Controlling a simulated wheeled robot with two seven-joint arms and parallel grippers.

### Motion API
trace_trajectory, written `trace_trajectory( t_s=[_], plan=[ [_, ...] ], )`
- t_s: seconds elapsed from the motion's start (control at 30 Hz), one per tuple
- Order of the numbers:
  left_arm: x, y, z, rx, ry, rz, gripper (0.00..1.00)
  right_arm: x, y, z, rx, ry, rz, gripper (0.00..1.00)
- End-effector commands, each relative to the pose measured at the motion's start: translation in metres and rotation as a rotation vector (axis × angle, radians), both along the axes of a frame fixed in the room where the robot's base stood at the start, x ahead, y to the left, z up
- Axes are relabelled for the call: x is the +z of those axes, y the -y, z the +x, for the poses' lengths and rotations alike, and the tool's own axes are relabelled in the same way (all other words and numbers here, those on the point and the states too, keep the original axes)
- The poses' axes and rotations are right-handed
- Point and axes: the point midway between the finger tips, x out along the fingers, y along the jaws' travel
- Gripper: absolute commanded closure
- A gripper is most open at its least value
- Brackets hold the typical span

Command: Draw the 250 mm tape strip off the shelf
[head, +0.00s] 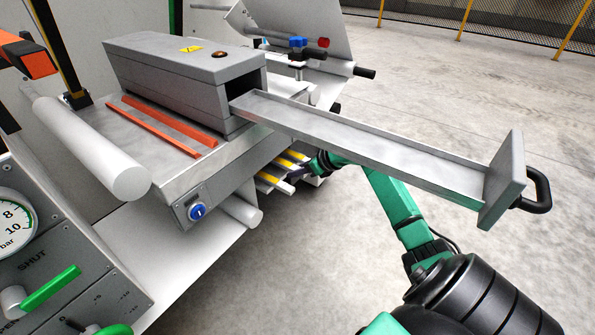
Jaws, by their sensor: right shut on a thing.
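Several yellow-edged tape strips (270,179) lie on small stacked shelves under the front edge of the grey bench. My right gripper (311,166) reaches in from the lower right, below the pulled-out metal tray. It is at the right-hand end of the strips, shut on one of them. Its fingertips are small and partly hidden by the shelf edges, so I cannot tell which length it holds. My left gripper is not in view.
A long metal tray (380,145) with a black handle (537,190) sticks out of a grey box (180,75) above my right forearm. Two orange bars (165,125) lie on the bench (240,140). Floor at right is clear.

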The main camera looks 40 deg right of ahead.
Motion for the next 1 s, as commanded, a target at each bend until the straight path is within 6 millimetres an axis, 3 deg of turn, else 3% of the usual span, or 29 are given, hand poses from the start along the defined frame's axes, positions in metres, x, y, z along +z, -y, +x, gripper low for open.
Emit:
trace_trajectory(
  t_s=[0.27,0.8,1.0],
  plan=[
    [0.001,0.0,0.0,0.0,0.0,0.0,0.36,-0.001,0.002,-0.007,0.0,-0.002,-0.002,1.0],
    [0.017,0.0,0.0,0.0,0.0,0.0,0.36,0.0,0.025,-0.085,0.001,-0.004,0.001,1.0],
    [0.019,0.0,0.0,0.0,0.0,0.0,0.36,0.0,0.029,-0.096,0.001,0.0,-0.001,1.0]
  ],
)
